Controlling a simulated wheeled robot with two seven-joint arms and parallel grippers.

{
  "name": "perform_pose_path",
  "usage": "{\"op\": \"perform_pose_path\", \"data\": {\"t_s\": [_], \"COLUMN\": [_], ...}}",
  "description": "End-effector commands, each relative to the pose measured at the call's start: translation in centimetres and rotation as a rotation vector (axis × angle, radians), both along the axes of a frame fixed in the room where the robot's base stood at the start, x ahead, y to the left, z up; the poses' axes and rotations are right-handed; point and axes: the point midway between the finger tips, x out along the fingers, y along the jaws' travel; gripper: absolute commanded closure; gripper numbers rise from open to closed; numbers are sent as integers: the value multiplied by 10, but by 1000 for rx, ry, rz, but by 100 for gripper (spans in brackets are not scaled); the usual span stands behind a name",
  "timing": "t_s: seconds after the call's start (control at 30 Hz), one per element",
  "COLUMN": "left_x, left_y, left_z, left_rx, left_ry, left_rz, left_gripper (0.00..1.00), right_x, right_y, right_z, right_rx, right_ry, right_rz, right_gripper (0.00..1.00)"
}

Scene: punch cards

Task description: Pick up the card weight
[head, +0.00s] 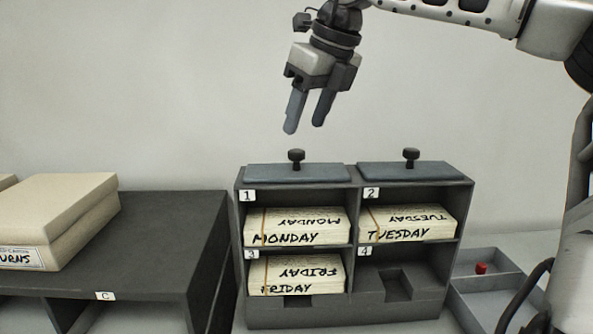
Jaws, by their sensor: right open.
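Two flat blue-grey plates with black knobs, which look like card weights, lie on top of the grey card rack (354,314). The left weight (298,173) sits above compartment 1 and the right weight (412,171) above compartment 2. My right gripper (306,125) is open and empty. It points down in the air a little above the left weight's knob, apart from it. My left gripper is not in view.
Card blocks marked MONDAY (298,228), TUESDAY (408,223) and FRIDAY (297,274) fill compartments 1, 2 and 3. Compartment 4 is empty. A dark stand (172,228) with cream boxes (60,215) is at left. A grey tray (492,299) with a red piece (481,268) is at right.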

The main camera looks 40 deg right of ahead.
Motion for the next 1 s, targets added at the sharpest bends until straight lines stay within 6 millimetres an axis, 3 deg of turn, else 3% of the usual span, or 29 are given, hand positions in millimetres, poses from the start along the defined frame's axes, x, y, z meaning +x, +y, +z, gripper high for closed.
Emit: {"op": "perform_pose_path", "data": {"t_s": [0.4, 0.67, 0.87, 1.0], "left_x": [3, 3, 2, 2], "left_y": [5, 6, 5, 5], "left_z": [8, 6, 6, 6], "left_rx": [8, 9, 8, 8], "left_ry": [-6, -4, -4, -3], "left_rz": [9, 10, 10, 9], "left_gripper": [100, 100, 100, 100], "right_x": [13, 14, 14, 15], "right_y": [5, 5, 5, 5], "right_z": [-48, -52, -51, -50], "right_rx": [1, 1, 0, 0], "right_ry": [2, 1, 1, -3], "right_rz": [0, 0, 0, 1], "right_gripper": [49, 49, 99, 100]}}
